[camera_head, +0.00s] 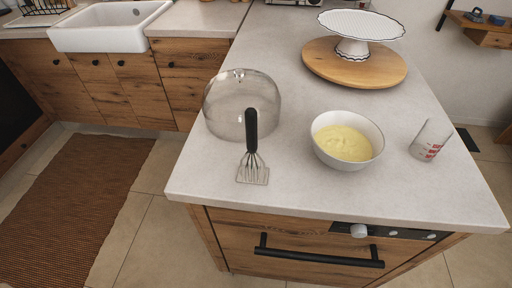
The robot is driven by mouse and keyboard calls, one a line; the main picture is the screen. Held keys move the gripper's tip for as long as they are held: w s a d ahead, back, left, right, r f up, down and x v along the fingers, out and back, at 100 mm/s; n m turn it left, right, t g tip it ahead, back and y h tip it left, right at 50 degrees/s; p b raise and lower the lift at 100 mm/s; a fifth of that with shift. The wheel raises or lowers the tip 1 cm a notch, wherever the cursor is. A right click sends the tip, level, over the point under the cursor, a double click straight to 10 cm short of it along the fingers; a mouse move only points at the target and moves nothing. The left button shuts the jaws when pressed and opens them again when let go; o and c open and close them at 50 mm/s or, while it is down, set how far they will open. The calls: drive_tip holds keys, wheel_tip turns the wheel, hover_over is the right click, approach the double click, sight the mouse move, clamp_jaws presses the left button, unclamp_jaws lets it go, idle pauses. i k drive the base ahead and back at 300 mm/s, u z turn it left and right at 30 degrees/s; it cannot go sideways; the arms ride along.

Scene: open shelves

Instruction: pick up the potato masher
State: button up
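The potato masher (252,150) is on the light counter near its front left. It has a black handle (251,127) pointing up and a metal wire-like head (253,174) at the bottom. It stands in front of a clear glass dome (222,98); whether the two touch I cannot tell. The masher's full outline shows. My gripper is not in view.
A white bowl of yellow mash (376,145) sits right of the masher, and a measuring cup (431,139) farther right. A cake stand (361,24) on a round wooden board (385,72) stands behind. The counter's front edge (300,212) is clear.

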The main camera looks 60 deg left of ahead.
sight(246, 174)
drive_tip(key=u, duration=2)
